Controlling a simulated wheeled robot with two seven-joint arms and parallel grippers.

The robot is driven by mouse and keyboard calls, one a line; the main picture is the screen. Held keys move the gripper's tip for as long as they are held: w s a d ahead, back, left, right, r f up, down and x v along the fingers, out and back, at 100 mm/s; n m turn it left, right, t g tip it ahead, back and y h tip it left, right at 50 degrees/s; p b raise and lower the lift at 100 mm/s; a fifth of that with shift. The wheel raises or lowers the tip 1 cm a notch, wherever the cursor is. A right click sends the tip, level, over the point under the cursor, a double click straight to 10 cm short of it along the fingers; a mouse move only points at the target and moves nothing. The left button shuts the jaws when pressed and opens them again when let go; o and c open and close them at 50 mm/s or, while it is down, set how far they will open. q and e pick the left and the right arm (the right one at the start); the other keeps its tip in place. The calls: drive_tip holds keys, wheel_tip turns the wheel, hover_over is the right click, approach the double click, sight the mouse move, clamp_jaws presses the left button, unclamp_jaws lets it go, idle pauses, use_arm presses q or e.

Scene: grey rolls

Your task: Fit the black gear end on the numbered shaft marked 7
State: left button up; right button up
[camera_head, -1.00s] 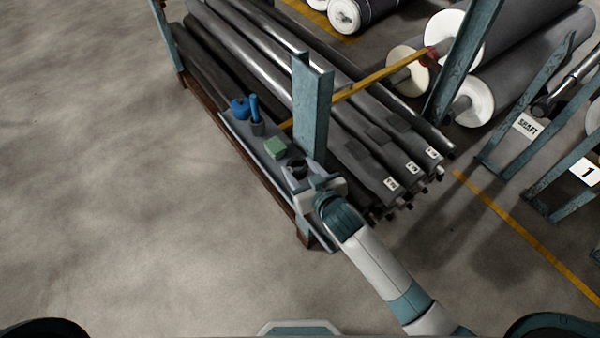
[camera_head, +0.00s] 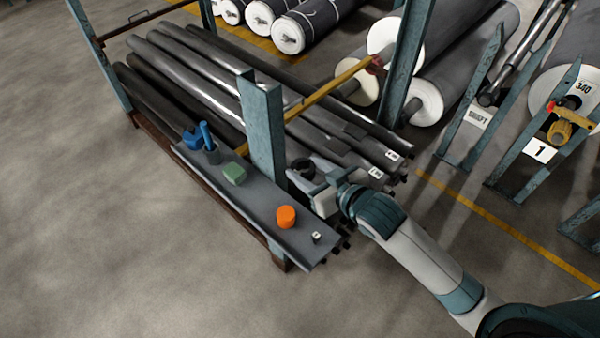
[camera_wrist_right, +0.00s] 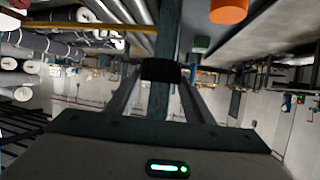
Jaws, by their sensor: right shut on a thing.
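My right gripper (camera_head: 312,172) is shut on the black gear end (camera_head: 303,168), held just right of the blue-green rack post, near the shaft ends. In the right wrist view the black gear end (camera_wrist_right: 160,71) sits between the two fingertips (camera_wrist_right: 160,82). Long dark shafts (camera_head: 320,123) lie bundled in the rack, with their near ends at the lower right. Small white number labels show on two of them, one label (camera_head: 392,155) farther back and one label (camera_head: 376,172) nearer. I cannot read the digits surely, and my gripper hides other shaft ends. My left gripper is out of view.
A grey shelf (camera_head: 262,203) along the rack's front holds an orange cylinder (camera_head: 286,217), a green block (camera_head: 234,174), blue items (camera_head: 193,137) and a small white-marked piece (camera_head: 316,237). The rack post (camera_head: 264,135) stands close beside my gripper. Floor at left is clear.

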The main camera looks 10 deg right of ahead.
drive_tip(key=shift+r, duration=0.1)
idle(0.4)
drive_tip(key=shift+d+r+m+h, duration=0.25)
drive_tip(key=shift+d+m+h, duration=0.05)
drive_tip(key=shift+d, duration=0.1)
drive_tip(key=s+d+r+m+t+h+b, duration=0.1)
drive_tip(key=s+d+r+m+h+b, duration=0.1)
drive_tip(key=d+r+m+h, duration=0.2)
drive_tip(key=d+h, duration=0.1)
drive_tip(key=d, duration=0.2)
drive_tip(key=shift+d+r, duration=0.25)
drive_tip(key=shift+r, duration=0.05)
